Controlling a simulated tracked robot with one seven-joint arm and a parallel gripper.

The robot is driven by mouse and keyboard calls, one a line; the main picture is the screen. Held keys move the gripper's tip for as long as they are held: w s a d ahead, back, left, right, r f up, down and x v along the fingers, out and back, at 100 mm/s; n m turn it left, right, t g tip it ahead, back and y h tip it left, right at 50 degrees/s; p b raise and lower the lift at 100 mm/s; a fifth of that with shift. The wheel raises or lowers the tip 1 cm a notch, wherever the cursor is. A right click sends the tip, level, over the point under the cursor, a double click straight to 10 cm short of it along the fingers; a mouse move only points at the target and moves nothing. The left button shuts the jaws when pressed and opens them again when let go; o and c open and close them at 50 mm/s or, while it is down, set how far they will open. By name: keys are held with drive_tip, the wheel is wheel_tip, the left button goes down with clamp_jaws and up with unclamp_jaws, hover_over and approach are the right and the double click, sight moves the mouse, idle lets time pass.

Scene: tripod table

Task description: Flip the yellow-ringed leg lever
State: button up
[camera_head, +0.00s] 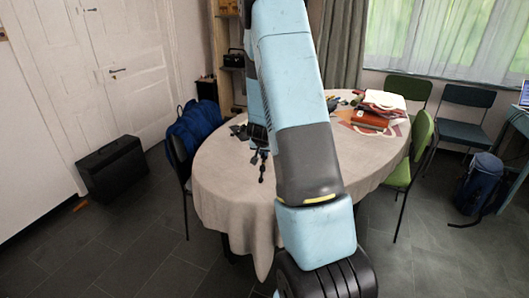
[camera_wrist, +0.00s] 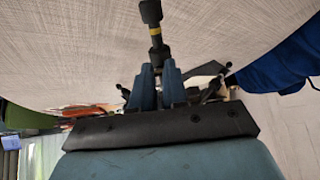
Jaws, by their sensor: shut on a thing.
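In the wrist view a black tripod leg (camera_wrist: 151,12) with a yellow ring (camera_wrist: 155,30) runs down between the two blue fingers of my gripper (camera_wrist: 159,68). The fingers are shut on the black lever part (camera_wrist: 158,55) just below the ring. Other dark tripod parts (camera_wrist: 208,70) show behind the fingers. In the head view the black tripod (camera_head: 257,150) is at the near left part of the table, partly behind my arm.
The oval table (camera_head: 222,185) has a pale cloth. A blue jacket (camera_head: 196,130) hangs on a chair at its left. Bags and a red item (camera_head: 369,119) lie at the back right. A green chair (camera_head: 421,140) stands at the right. A black case (camera_head: 112,169) is on the floor.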

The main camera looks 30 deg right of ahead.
drive_tip(key=shift+w+d+r, duration=0.45)
drive_tip(key=shift+w+r, duration=0.05)
drive_tip(key=shift+r, duration=0.1)
idle(2.1)
drive_tip(key=o, duration=0.5)
drive_tip(key=v, duration=0.6)
idle(0.9)
idle(0.5)
